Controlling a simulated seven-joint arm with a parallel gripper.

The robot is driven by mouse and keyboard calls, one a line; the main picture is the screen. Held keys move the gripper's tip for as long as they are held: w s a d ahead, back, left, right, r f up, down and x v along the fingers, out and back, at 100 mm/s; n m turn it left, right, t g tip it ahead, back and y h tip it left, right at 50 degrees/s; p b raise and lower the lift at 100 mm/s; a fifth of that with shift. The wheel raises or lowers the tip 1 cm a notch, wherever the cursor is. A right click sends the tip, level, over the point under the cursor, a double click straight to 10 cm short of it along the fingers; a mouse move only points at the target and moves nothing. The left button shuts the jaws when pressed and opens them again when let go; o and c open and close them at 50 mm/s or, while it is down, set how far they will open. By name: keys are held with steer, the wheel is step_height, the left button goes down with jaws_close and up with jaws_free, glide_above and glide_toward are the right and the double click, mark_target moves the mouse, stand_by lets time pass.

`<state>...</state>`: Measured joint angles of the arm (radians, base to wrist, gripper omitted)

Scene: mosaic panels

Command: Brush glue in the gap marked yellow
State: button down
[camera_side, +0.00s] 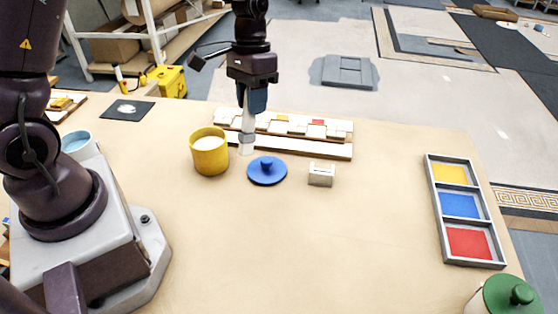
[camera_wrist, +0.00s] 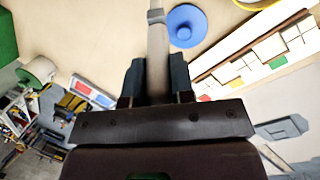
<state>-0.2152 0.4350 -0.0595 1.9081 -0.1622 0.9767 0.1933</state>
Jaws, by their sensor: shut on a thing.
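My gripper (camera_side: 254,98) is shut on a brush (camera_side: 246,128) with a pale handle and a grey band. The brush hangs upright, bristle end down, between the yellow pot (camera_side: 210,158) and the mosaic panel (camera_side: 340,137). I cannot tell whether its tip touches anything. The pot is open and holds white glue (camera_side: 209,143). The panel has rows of white tiles with a yellow mark (camera_side: 282,117) and a red mark. The wrist view shows the brush (camera_wrist: 158,55) between my fingers (camera_wrist: 157,80), and the panel's yellow (camera_wrist: 237,82), red and green marks.
A blue knobbed lid (camera_side: 267,172) lies in front of the panel, with a small pale slotted block (camera_side: 321,175) beside it. A tray with yellow, blue and red compartments (camera_side: 437,205) and a green-lidded jar (camera_side: 515,298) are at the right. The table's middle front is clear.

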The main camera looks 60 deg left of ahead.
steer(key=w+a+r+t+y, duration=0.2)
steer(key=w+a+r+t, duration=0.1)
steer(key=w+a, duration=1.2)
steer(key=shift+w+d+f, duration=0.1)
steer(key=shift+w+f, duration=0.05)
steer(key=shift+f, duration=0.55)
steer(key=shift+w+d+f, duration=0.15)
steer(key=shift+f, duration=0.6)
steer(key=shift+w+d+f, duration=0.1)
steer(key=shift+w+f, duration=0.05)
steer(key=shift+f, duration=0.55)
